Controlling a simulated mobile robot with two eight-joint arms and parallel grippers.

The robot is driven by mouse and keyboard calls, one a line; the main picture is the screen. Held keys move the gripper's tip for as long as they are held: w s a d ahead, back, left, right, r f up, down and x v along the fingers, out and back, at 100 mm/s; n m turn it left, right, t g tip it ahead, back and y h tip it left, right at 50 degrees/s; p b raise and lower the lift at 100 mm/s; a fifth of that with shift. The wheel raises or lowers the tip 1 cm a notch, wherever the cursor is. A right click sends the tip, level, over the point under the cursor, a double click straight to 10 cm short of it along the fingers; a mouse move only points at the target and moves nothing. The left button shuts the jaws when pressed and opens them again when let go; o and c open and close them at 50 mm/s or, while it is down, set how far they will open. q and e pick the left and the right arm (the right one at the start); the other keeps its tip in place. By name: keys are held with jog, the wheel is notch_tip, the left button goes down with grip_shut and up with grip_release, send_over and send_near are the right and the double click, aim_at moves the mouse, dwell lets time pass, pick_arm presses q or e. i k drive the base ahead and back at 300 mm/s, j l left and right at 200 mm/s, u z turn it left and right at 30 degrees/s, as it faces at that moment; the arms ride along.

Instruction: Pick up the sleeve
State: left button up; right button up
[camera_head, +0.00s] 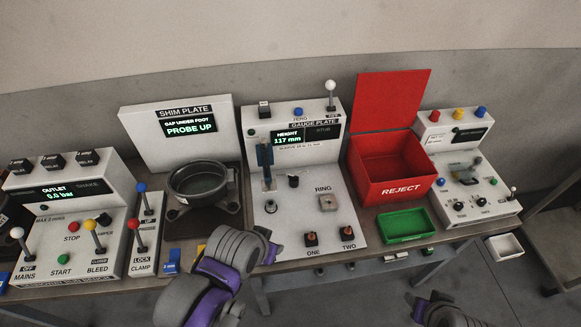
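No part is clearly marked as the sleeve. A small dark cylinder (293,181) stands on the gauge plate (335,226), right of the blue-topped gauge post (265,160); I cannot tell whether it is the sleeve. A dark flanged housing (205,207) with a round open top sits in front of the shim plate. My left arm, grey and purple, rises from the bottom, with its end (268,245) in front of the gauge plate's lower left edge. Its fingers are not clear, and it is apart from the dark cylinder.
A red reject bin (372,187) with a raised lid and a green tray (404,239) stand to the right. Control boxes with levers (75,250) stand at the left, another panel (478,205) at the right.

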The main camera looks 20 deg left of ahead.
aim_at(271, 203)
jog(key=k+l+u, duration=0.15)
jog(key=u, duration=0.9)
